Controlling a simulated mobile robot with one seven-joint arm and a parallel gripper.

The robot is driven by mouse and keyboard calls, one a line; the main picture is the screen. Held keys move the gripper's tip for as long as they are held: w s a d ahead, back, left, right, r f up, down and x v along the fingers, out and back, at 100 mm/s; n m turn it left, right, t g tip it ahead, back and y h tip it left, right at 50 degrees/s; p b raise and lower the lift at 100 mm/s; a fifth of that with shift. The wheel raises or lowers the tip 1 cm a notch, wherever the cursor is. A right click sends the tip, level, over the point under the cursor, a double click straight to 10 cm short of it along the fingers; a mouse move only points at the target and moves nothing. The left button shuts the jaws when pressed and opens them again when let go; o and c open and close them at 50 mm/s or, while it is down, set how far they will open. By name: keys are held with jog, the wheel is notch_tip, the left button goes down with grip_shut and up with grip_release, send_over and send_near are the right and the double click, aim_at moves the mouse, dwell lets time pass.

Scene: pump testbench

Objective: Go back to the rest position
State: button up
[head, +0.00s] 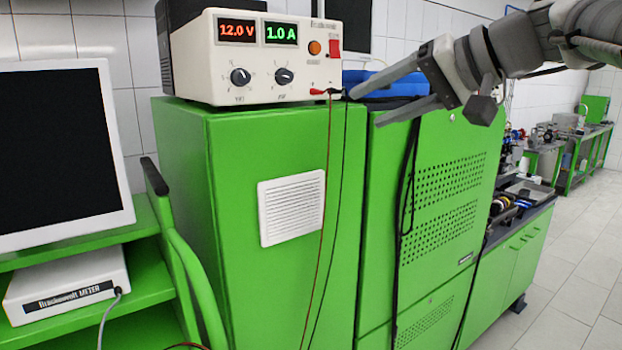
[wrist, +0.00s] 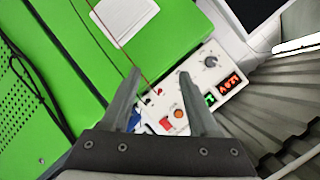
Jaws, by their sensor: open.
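My gripper (head: 393,92) is open and empty in the head view, reaching in from the upper right beside the power supply's right end. Its two grey fingers also show apart in the wrist view (wrist: 158,90). The white power supply (head: 225,92) stands on a green cabinet. Its displays read 12.0 V in red and 1.0 A in green. A red switch (head: 336,48) and an orange round button (head: 314,47) are on its right part. In the wrist view the power supply (wrist: 195,85) lies beyond and between the fingers. I cannot tell whether a finger touches it.
A green cabinet (head: 190,200) with a white vent stands below the power supply. Red and black cables hang down its front. A monitor (head: 60,140) and a white meter box (head: 65,285) are at left. A workbench (head: 520,245) and open tiled floor (head: 580,265) lie at right.

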jog(key=s+d+f+g+h, duration=0.1)
jog(key=s+f+h, duration=0.2)
jog(key=s+f, duration=0.3)
jog(key=s+d+f+g+h, duration=0.1)
jog(key=s+f+h, duration=0.2)
jog(key=s+f, duration=0.4)
jog(key=s+d+f+g+h, duration=0.1)
jog(key=s+f+h, duration=0.2)
jog(key=f, duration=1.4)
jog(key=s, duration=0.4)
jog(key=shift+d+f+n+h, duration=0.3)
jog(key=shift+f, duration=0.1)
jog(key=shift+s, duration=0.1)
